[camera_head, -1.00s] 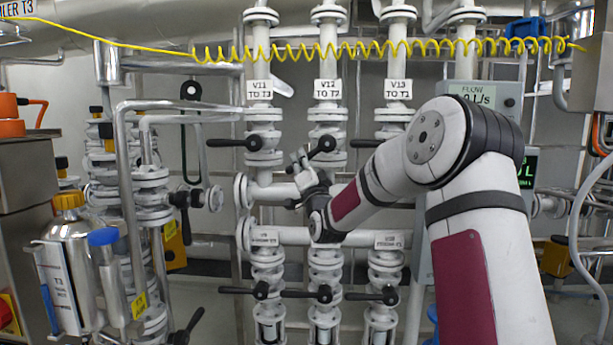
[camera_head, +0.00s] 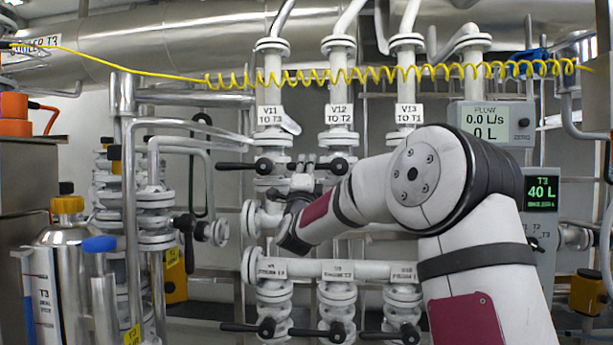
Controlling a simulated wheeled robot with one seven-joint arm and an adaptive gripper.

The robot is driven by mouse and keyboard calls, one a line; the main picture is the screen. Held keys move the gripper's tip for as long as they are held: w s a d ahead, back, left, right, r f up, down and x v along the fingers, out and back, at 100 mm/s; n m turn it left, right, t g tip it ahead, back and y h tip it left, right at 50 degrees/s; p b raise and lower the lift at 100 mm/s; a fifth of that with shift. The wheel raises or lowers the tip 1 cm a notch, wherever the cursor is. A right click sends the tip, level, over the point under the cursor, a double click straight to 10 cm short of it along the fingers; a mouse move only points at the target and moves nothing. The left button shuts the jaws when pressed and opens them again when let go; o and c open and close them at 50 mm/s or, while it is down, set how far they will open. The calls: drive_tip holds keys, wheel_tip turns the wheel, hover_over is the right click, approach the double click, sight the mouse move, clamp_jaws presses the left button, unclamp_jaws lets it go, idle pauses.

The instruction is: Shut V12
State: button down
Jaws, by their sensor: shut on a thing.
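V12 is the white valve (camera_head: 339,143) under the label "V12 TO T2" (camera_head: 339,115), in the middle of the upper row. Its black lever (camera_head: 329,165) points left from the hub, about level, like V11's lever. My gripper (camera_head: 302,168) comes up from the lower right and is shut on the outer end of V12's lever. The fingers partly hide that end. The flow display (camera_head: 490,121) reads 0.0 L/s and 0 L.
V11's lever (camera_head: 238,166) points left, close to my gripper. My arm partly hides V13 below its label (camera_head: 408,114). A lower row of valves has levers (camera_head: 300,331) pointing left. A coiled yellow hose (camera_head: 380,75) crosses above.

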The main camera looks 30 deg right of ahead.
drive_tip(key=shift+r, duration=0.25)
drive_tip(key=c, duration=1.5)
unclamp_jaws()
drive_tip(key=shift+o, duration=0.2)
drive_tip(key=shift+f, duration=0.15)
drive_tip(key=v, duration=1.2)
drive_tip(key=shift+a, duration=0.15)
